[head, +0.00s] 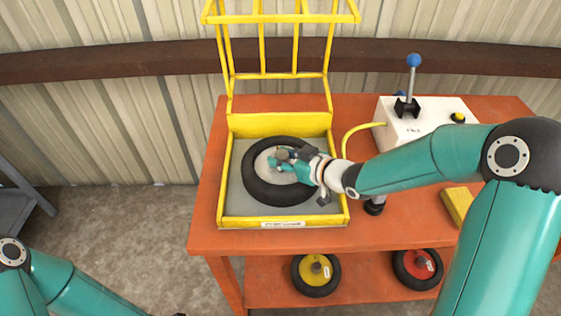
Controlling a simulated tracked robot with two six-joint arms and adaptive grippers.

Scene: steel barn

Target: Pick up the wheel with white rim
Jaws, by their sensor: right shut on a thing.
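The wheel with white rim (263,192) is a black tyre around a pale rim. It lies flat in a yellow-framed tray (229,205) on the orange table. My right gripper (283,160) reaches in from the right over the wheel and is shut at its hub. The gripper and wrist hide the hub and part of the right side of the tyre. I cannot tell whether the wheel is lifted off the tray floor.
A yellow cage (263,75) stands raised behind the tray. A white control box (425,120) with a blue-knobbed lever is at right, and a yellow block (457,204) lies near it. A yellow-rimmed wheel (316,274) and a red-rimmed wheel (418,268) sit on the lower shelf.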

